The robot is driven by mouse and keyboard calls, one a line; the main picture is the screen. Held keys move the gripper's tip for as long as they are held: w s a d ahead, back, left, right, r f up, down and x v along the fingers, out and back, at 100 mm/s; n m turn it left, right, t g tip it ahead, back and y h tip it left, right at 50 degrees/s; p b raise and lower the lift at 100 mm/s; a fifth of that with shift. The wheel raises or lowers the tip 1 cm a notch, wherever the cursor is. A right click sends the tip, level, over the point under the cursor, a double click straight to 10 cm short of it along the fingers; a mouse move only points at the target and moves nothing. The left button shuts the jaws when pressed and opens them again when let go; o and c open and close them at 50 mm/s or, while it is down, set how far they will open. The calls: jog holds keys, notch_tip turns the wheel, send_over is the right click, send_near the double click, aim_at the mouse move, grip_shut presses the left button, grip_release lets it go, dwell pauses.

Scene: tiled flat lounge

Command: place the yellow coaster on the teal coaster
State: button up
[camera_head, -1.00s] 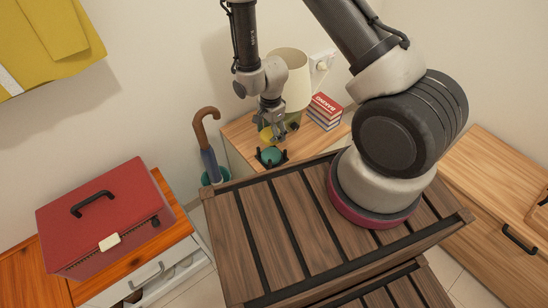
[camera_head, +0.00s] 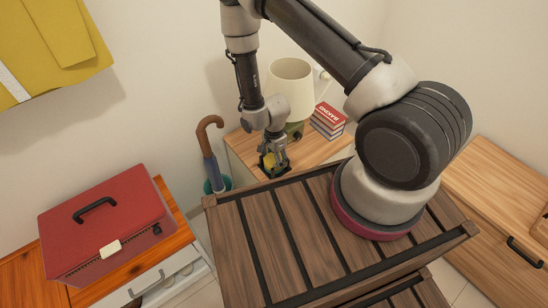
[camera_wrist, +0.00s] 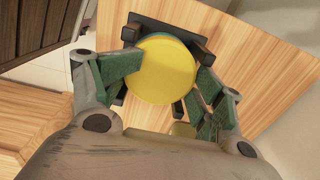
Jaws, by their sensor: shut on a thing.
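The yellow coaster (camera_wrist: 161,72) is a round disc held between the green-padded fingers of my gripper (camera_wrist: 165,85). It also shows as a small yellow patch in the head view (camera_head: 269,160). It lies over a dark holder (camera_wrist: 150,24) with raised corner posts, which stands on the far wooden cabinet and also shows in the head view (camera_head: 263,172). The teal coaster (camera_wrist: 164,35) shows only as a thin rim behind the yellow one; the rest is hidden. I cannot tell whether the two coasters touch. My gripper (camera_head: 274,162) is low over the holder.
A cream lamp (camera_head: 291,84) and stacked books (camera_head: 328,120) stand on the cabinet (camera_head: 312,153) beside my arm. A dark slatted table (camera_head: 235,235) lies in front. An umbrella (camera_head: 211,160) stands left of the cabinet. A red toolbox (camera_head: 105,222) sits at the left.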

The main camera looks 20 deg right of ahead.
jog(key=o, duration=1.2)
notch_tip(320, 180, up, 12)
notch_tip(320, 180, up, 14)
jog(key=n+t, duration=0.1)
jog(key=n, duration=0.2)
send_over(274, 160)
jog(key=w+d, duration=0.3)
jog(key=s+d+r+n+t, duration=0.1)
jog(key=s+d+r+n, duration=0.1)
jog(key=r, duration=0.5)
jog(key=s+d+r+n, duration=0.2)
jog(key=d+r, duration=0.1)
jog(key=r, duration=0.5)
jog(key=s+d+r+n+t, duration=0.1)
jog(key=s+d+r+n, duration=0.2)
jog(key=s+r, duration=0.4)
jog(key=s+d+r+n+t, duration=0.1)
jog(key=s+d+r+n, duration=0.3)
jog(key=s+r, duration=0.3)
jog(key=s, duration=0.4)
jog(key=shift+r, duration=0.35)
jog(key=shift+w, duration=0.1)
